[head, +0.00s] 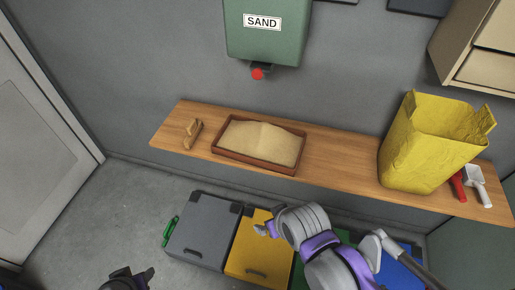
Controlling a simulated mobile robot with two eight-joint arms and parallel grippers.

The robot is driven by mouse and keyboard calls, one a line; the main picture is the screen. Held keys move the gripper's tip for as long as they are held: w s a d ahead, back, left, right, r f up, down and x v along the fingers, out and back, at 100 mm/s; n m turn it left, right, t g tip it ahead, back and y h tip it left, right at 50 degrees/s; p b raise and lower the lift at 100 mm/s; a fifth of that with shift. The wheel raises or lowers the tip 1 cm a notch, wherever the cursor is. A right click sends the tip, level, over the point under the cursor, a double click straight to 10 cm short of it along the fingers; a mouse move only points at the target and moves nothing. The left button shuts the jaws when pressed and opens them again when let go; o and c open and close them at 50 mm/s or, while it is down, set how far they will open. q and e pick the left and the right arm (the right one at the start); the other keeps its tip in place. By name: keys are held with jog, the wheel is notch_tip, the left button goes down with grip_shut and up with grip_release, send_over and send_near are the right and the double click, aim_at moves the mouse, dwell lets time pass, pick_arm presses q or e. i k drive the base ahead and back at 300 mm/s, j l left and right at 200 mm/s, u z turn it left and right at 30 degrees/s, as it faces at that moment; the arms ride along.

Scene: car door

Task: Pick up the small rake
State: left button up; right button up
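A small wooden tool (193,132), which looks like the small rake, lies at the left end of the wooden shelf (340,160), left of a brown tray of sand (222,153). My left gripper (142,275) is at the bottom edge, low over the floor and well apart from the tool; only its dark end shows. My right arm reaches in from the bottom over the bins, and its gripper (266,229) is mostly hidden behind the arm, in front of the shelf. Neither gripper is seen touching the rake, and their finger openings are unclear.
A yellow bag (425,145) stands at the shelf's right, with a red-handled tool (458,186) and a white scoop (475,181) beside it. A green sand dispenser (265,35) hangs above the tray. Grey (203,228) and yellow (247,250) bins stand below. Left floor is clear.

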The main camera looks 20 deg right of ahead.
aim_at(192, 129)
jog(key=i+j+u, duration=0.2)
jog(key=i+j, duration=0.15)
jog(key=j, duration=0.2)
jog(key=i+j+u, duration=0.2)
jog(key=i+j, duration=0.25)
